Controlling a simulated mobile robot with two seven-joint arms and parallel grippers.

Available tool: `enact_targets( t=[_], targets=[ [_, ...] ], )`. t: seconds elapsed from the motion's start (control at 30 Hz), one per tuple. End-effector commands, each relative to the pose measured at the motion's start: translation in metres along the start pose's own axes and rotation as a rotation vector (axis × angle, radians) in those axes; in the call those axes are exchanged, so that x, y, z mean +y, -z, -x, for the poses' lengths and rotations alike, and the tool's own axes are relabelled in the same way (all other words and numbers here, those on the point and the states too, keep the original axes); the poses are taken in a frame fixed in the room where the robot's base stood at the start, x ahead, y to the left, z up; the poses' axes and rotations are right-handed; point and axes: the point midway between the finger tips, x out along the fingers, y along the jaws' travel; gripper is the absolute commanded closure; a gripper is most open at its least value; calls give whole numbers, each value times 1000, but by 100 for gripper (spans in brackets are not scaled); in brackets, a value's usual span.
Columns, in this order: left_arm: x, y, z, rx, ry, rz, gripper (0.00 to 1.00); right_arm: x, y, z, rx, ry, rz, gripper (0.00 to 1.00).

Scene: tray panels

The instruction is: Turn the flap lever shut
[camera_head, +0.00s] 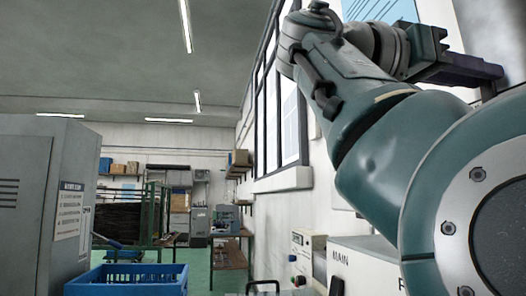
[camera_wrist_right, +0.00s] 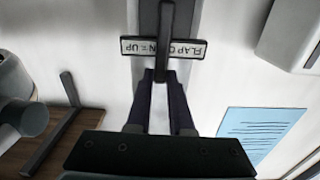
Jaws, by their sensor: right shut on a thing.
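The flap lever (camera_wrist_right: 165,42) is a dark grey bar in the right wrist view, crossing a white label plate (camera_wrist_right: 190,48). The plate reads upside down there, something like "FLAP OPEN = UP", partly covered by the lever. My right gripper (camera_wrist_right: 161,76) has its two dark fingers shut on the lever's near end. In the head view my right gripper (camera_head: 480,70) is at the upper right by the wall, and the lever cannot be made out there. My left gripper is in neither view.
A blue sheet (camera_wrist_right: 262,130) is on the wall beside the fingers. A blue crate (camera_head: 125,280) and a grey cabinet (camera_head: 30,200) stand at left.

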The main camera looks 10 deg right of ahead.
Motion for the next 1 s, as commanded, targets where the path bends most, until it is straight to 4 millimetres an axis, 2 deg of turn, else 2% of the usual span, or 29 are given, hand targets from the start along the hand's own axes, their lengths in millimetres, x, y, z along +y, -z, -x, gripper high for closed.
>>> enact_targets(
  t=[0.03,0.1,1.0],
  targets=[
    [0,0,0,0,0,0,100,0,0,0,0,0,0,94],
    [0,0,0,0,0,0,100,0,0,0,0,0,0,100],
    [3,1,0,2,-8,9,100,0,0,-1,-1,-2,0,100]
  ],
)
